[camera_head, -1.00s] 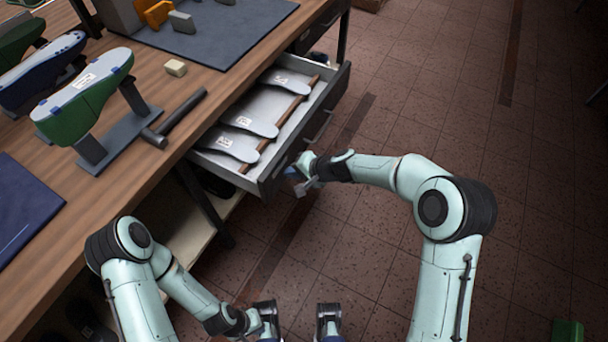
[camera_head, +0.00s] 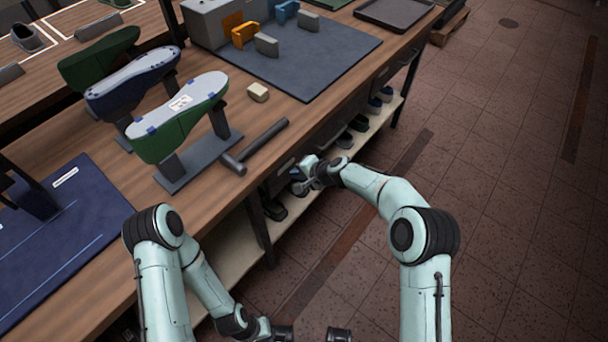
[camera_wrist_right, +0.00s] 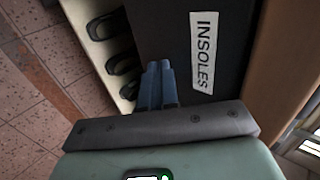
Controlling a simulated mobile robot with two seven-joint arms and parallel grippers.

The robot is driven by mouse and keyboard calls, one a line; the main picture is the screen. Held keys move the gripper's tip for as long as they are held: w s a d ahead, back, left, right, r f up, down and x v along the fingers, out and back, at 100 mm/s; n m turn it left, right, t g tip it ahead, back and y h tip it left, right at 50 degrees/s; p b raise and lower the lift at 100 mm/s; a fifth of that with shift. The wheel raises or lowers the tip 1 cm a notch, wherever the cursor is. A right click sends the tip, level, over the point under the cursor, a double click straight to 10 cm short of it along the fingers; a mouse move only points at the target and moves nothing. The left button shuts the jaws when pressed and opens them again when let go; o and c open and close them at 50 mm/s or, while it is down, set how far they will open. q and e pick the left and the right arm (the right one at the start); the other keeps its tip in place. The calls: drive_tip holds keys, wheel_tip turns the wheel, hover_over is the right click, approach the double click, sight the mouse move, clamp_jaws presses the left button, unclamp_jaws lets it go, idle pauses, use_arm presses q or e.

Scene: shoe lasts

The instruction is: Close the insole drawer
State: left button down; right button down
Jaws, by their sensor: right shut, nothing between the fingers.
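The insole drawer (camera_head: 330,132) sits under the tabletop, its dark front about level with the bench edge. In the right wrist view the dark drawer front (camera_wrist_right: 166,30) carries a white INSOLES label (camera_wrist_right: 204,52). My right gripper (camera_head: 299,181) is shut and empty at the drawer front. Its blue fingertips (camera_wrist_right: 158,68) point at the front beside the label; I cannot tell whether they touch it. My left gripper (camera_head: 283,333) is mostly cut off at the bottom edge, so its jaw state is unclear.
On the bench stand shoe lasts on stands (camera_head: 180,118), a hammer (camera_head: 255,146), a small beige block (camera_head: 257,92) and a dark mat (camera_head: 330,60). A lower shelf (camera_head: 235,248) with shoes runs under the bench. The tiled floor to the right is clear.

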use_arm(q)
drive_tip(key=shift+a+r, duration=0.2)
drive_tip(key=shift+a, duration=0.05)
use_arm(e)
drive_tip(key=shift+w+a+r, duration=0.1)
drive_tip(key=shift+w+a, duration=0.25)
drive_tip(key=shift+a, duration=0.2)
drive_tip(key=shift+a, duration=0.1)
